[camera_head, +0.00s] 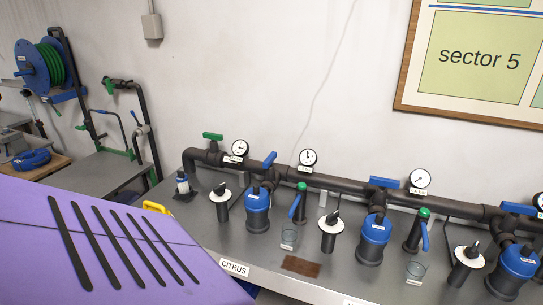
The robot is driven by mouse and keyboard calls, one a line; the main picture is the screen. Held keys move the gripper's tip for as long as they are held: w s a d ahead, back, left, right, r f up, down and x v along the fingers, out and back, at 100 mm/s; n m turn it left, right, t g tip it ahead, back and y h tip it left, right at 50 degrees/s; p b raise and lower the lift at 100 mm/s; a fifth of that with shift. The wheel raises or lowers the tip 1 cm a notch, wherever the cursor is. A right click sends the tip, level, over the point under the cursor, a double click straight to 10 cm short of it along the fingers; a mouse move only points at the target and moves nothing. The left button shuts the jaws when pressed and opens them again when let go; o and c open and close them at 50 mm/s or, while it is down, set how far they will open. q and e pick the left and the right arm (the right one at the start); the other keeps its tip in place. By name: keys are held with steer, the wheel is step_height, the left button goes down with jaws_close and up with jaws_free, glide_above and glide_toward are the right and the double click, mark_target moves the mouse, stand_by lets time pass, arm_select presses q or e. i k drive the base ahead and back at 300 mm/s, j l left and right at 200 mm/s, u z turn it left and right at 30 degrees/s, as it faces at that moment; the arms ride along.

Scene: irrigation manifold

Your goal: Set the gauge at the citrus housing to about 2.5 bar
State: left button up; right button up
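The CITRUS label (234,268) is on the bench's front edge. Behind it stands a blue filter housing (257,212) with a black base. A blue lever (269,160) sits above it on the pipe. To its left is a black post with a white dial disc and dark knob (221,192). One round white gauge (240,148) is on the pipe to the left of the housing, another (308,157) to the right. I cannot tell which gauge belongs to this housing, and the needle readings are too small to read.
More blue housings (374,238) and a third gauge (420,178) continue right. Near the citrus housing are a green-topped valve with blue handle (299,201), a clear cup (289,237) and a brown patch (300,266). A green-handled valve (212,137) is at the pipe's left end.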

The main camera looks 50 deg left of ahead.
mark_target(219, 190)
steer(key=u, duration=1.75)
